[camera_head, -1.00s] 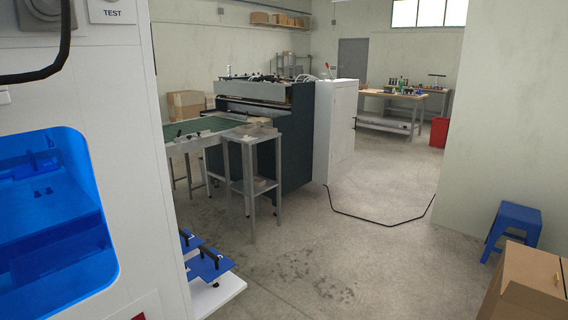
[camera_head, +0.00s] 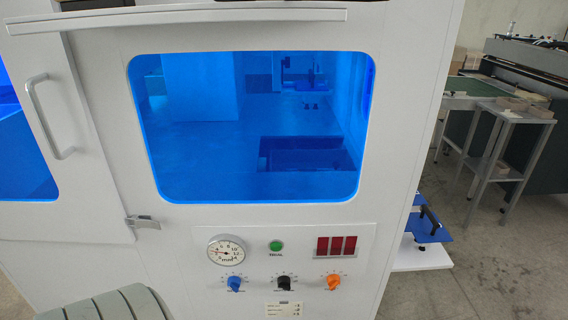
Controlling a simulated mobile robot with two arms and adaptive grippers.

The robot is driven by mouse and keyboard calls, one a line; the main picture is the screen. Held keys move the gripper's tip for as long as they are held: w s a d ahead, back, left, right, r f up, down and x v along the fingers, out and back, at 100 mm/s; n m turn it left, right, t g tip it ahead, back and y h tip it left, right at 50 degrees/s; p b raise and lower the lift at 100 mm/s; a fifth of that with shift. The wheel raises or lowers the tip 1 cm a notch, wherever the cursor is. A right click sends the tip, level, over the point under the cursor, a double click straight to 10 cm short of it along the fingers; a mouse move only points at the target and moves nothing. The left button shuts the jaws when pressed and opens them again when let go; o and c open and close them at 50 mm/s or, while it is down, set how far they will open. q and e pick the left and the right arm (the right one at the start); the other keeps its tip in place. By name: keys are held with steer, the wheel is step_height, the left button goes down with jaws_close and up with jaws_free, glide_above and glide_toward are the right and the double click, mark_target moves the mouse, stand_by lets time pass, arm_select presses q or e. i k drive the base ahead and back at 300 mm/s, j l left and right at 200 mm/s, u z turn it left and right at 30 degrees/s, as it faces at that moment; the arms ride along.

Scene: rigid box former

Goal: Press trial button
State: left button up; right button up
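A round green button (camera_head: 276,245) sits on the control panel (camera_head: 375,240) on the front of a white machine (camera_head: 410,110). A small label is under the button; its text is too small to read surely. The button is right of a round dial gauge (camera_head: 227,250) and left of a red display (camera_head: 336,245). Nothing covers it. Neither of my grippers is in view.
Below the button are a blue knob (camera_head: 234,283), a black knob (camera_head: 284,283) and an orange knob (camera_head: 333,282). Above is a blue-tinted window (camera_head: 250,130). At left is a door handle (camera_head: 50,115) and a latch (camera_head: 143,223). A grey side table (camera_head: 515,115) stands at right.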

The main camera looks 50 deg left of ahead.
mark_target(275, 246)
steer(key=u, duration=1.5)
